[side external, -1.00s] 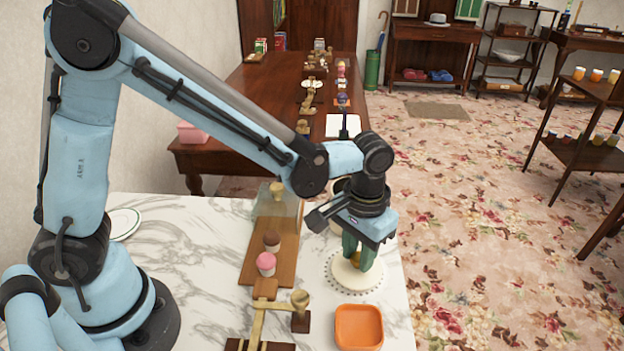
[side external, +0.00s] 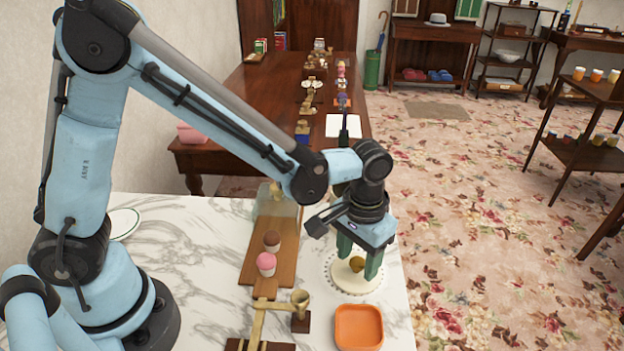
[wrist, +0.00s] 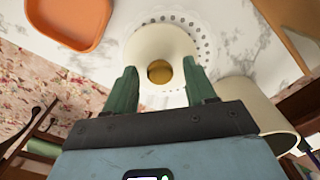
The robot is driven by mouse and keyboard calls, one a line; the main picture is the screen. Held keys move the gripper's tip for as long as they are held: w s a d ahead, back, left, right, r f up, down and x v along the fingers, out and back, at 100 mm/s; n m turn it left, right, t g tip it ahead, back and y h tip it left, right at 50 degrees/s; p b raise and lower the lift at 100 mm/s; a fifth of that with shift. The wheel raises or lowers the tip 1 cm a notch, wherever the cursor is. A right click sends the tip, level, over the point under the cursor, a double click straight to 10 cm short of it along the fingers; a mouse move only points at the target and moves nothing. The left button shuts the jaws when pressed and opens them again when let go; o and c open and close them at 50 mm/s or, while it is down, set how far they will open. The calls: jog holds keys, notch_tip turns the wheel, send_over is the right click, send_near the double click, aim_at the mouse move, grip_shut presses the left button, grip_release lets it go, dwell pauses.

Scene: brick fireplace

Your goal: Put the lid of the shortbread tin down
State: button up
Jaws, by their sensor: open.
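The lid (side external: 345,281) is a round cream disc with a brass knob (side external: 357,264). It lies flat, knob up, on a white lacy doily (side external: 333,257) on the marble counter. The lid also shows in the wrist view (wrist: 150,45), with the doily's dotted edge around it. My gripper (side external: 359,263) is open over the lid. Its green fingers stand on either side of the knob with gaps. In the wrist view my gripper (wrist: 161,74) likewise straddles the knob. A cream cylinder, likely the tin (wrist: 255,108), stands beside my gripper there. It is mostly hidden in the side view.
An orange tray (side external: 358,328) sits in front of the doily. To the left are a wooden board (side external: 285,245) with small cake-like items and a small wooden stand (side external: 300,312). The counter's right edge is close to the doily. Marble to the left is mostly clear.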

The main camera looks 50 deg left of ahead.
aim_at(358, 261)
notch_tip(358, 261, up, 12)
jog(key=s+a+t, duration=0.3)
jog(key=a, duration=0.4)
jog(key=s+a+t, duration=0.3)
jog(key=a+t, duration=0.1)
jog(key=a, duration=0.4)
jog(key=shift+s+f, duration=0.2)
jog(key=shift+s, duration=0.15)
